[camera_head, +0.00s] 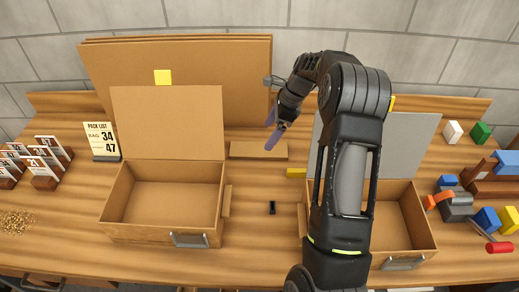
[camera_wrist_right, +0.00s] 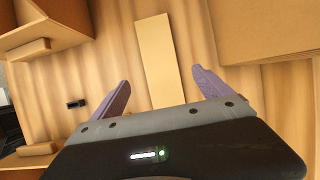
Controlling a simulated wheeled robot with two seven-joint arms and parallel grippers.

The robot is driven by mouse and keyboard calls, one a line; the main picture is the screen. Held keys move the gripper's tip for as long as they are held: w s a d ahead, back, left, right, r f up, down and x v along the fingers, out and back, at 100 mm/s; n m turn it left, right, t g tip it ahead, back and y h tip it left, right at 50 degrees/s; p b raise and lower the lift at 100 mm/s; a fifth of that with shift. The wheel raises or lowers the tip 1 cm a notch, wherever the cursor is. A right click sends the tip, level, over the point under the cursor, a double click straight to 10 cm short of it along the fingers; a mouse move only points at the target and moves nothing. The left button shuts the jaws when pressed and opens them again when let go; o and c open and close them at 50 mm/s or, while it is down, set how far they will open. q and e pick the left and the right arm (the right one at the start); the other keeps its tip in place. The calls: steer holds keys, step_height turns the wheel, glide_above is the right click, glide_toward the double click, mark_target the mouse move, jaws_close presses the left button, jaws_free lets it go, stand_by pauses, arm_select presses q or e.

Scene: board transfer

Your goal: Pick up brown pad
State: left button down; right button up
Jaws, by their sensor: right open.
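The brown pad (camera_head: 258,150) is a flat tan rectangle lying on the wooden table between the two open boxes, towards the back. In the right wrist view the pad (camera_wrist_right: 157,50) is a long strip running away from me. My right gripper (camera_head: 272,130) is over the pad in the head view. Its two purple fingers are spread wide and empty. In the wrist view the right gripper (camera_wrist_right: 161,77) has one finger on either side of the strip, apart from it. How high the fingers are above the pad is hard to tell. My left gripper does not show.
An open left box (camera_head: 165,240) and an open right box (camera_head: 425,236), partly hidden by my arm, flank the pad. A small black object (camera_head: 272,208) and a yellow block (camera_head: 296,172) lie between them. Large brown panels (camera_head: 250,80) stand behind. Blocks and tools crowd the right.

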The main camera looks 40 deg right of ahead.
mark_target(259, 149)
steer(key=shift+x, duration=1.15)
steer(key=x, duration=0.5)
steer(key=shift+d+f+b, duration=0.1)
steer(key=shift+f+b, duration=0.05)
steer(key=shift+b, duration=0.2)
steer(key=c, duration=1.4)
steer(key=shift+c, duration=0.2)
step_height(259, 149, up, 18)
steer(key=shift+p, duration=0.35)
